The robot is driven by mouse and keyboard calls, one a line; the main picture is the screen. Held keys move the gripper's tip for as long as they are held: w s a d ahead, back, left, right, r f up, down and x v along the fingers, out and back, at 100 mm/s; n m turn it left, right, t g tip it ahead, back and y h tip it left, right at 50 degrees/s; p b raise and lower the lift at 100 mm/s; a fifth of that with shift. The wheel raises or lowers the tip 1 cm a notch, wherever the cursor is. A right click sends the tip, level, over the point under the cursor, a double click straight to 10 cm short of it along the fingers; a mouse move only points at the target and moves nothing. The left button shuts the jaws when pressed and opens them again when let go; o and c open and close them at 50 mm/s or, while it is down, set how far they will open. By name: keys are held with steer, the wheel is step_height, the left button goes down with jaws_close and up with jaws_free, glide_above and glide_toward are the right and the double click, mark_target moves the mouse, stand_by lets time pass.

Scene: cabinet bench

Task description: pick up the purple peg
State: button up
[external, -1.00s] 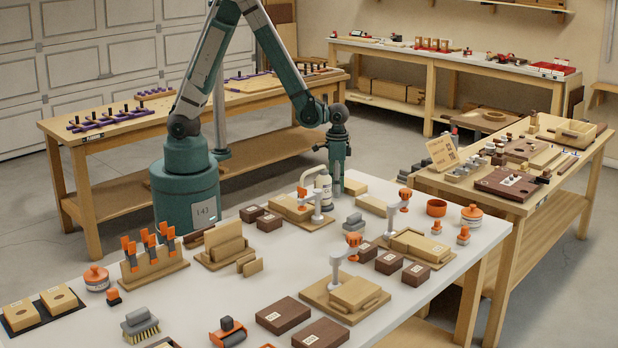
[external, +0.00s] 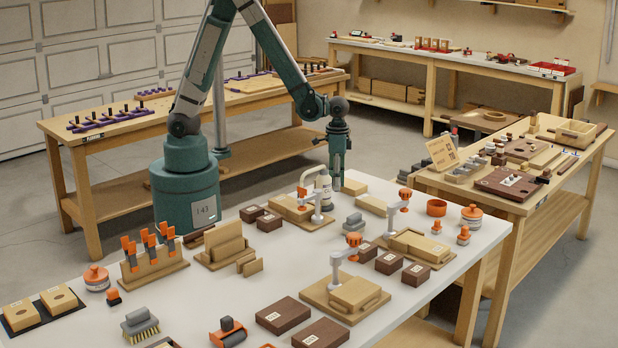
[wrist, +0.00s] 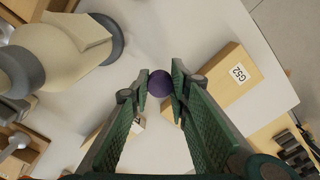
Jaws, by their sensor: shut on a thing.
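The purple peg (wrist: 161,84) shows in the wrist view as a dark purple round end between my two fingertips. My gripper (wrist: 161,85) is closed on it, one green finger on each side. The rest of the peg is hidden from this angle. The peg cannot be made out there. Whether its lower end touches the bench cannot be told.
Wooden clamp boards (external: 292,209) and a grey block (external: 352,222) crowd the bench nearby. Bare white bench shows between them.

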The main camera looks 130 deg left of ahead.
steer(key=shift+r+p, duration=0.6)
steer(key=shift+r, duration=3.05)
